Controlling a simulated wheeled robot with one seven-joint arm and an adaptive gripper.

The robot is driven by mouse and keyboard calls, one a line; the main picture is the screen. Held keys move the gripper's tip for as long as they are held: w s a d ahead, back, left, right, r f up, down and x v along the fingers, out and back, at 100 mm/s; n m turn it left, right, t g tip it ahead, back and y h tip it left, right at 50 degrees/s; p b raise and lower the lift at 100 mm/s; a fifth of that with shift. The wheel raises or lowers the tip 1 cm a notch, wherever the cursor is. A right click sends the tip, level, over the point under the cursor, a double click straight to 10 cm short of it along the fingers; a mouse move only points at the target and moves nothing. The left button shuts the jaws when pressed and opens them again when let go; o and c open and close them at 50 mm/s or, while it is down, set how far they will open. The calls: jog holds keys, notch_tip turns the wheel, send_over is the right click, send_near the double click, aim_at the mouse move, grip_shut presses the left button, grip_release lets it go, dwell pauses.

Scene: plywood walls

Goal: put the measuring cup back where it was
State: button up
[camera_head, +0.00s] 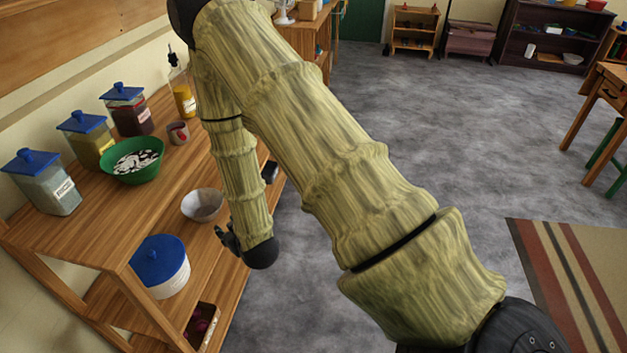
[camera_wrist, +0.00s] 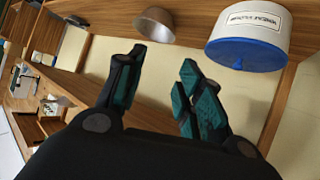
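No thing in view is plainly a measuring cup. A small grey metal-looking bowl or cup (camera_head: 203,205) sits near the front of the wooden shelf unit; it also shows in the wrist view (camera_wrist: 154,26), apart from my fingers. A small grey cup with a red mark (camera_head: 178,133) stands farther back on the top. My gripper (camera_head: 226,240) is in front of the shelf unit, partly hidden by my arm. In the wrist view its two fingers (camera_wrist: 157,88) are spread apart with nothing between them.
The wooden top (camera_head: 95,220) holds a green bowl (camera_head: 120,175), several blue-lidded jars (camera_head: 60,190) and a bottle (camera_head: 183,95). A white tub with a blue lid (camera_head: 165,262) is close to my gripper. The grey floor (camera_head: 450,150) to the right is open up to a striped rug (camera_head: 570,270).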

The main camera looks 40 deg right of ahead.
jog(key=s+f+g, duration=0.6)
jog(key=s+f, duration=0.7)
jog(key=s, duration=0.4)
jog(key=s+f+g, duration=0.2)
jog(key=s+g, duration=0.1)
jog(key=s, duration=0.7)
jog(key=s+a+f+m+g, duration=0.1)
jog(key=s+f+g, duration=0.1)
jog(key=s, duration=0.9)
jog(key=shift+s+f+g+y, duration=0.15)
jog(key=shift+f+g+y, duration=0.15)
jog(key=shift+f+g, duration=0.1)
